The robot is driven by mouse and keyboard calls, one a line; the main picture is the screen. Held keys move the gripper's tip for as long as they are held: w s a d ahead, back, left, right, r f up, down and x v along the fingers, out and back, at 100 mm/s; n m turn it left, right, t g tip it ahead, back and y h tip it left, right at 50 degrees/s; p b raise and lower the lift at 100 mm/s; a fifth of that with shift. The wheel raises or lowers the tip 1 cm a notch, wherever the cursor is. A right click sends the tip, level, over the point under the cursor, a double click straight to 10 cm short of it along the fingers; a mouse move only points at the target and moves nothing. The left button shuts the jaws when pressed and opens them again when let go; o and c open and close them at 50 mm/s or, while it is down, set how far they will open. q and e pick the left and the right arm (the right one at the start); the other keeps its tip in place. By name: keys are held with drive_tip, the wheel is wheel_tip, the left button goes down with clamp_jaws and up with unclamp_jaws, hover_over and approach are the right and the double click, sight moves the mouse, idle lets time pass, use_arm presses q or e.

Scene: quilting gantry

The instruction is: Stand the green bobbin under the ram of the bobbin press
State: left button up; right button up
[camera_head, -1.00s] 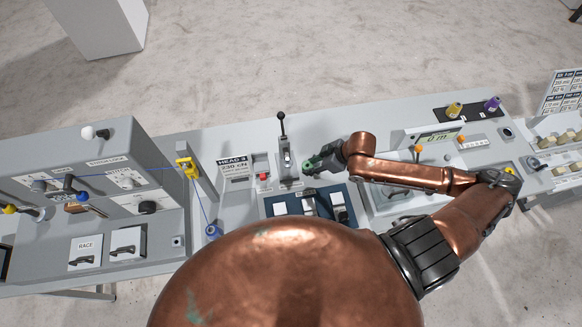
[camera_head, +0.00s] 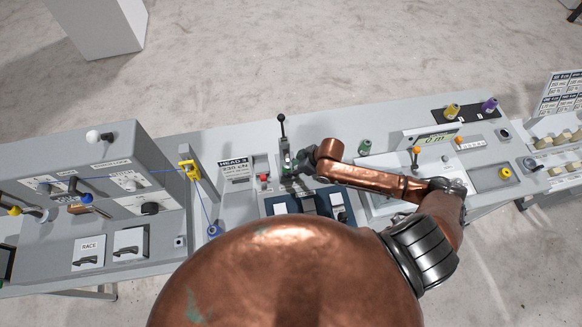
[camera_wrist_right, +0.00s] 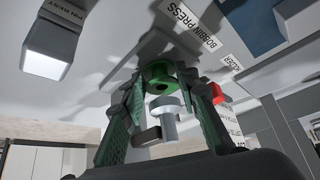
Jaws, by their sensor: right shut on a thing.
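The green bobbin (camera_wrist_right: 158,73) is between the fingertips of my right gripper (camera_wrist_right: 160,85), which is shut on it in the right wrist view. Its hole faces the camera. The press's metal ram (camera_wrist_right: 168,122) shows right beside the bobbin in that view, seemingly lined up close to it. In the head view, my right gripper (camera_head: 302,160) is at the bobbin press (camera_head: 287,158), whose black lever (camera_head: 282,125) stands upright. The bobbin is mostly hidden there, and I cannot tell whether it touches the base. My left gripper is not in view.
A red button (camera_head: 264,177) and the HEAD 3 label (camera_head: 234,170) are left of the press. A dark blue panel (camera_head: 325,200) lies in front. Another green spool (camera_head: 365,146) stands to the right, with yellow (camera_head: 452,111) and purple (camera_head: 489,105) spools farther back.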

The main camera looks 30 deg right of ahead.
drive_tip(key=shift+d+r, duration=0.1)
drive_tip(key=o, duration=0.8)
drive_tip(key=shift+c, duration=0.2)
drive_tip(key=v, duration=1.2)
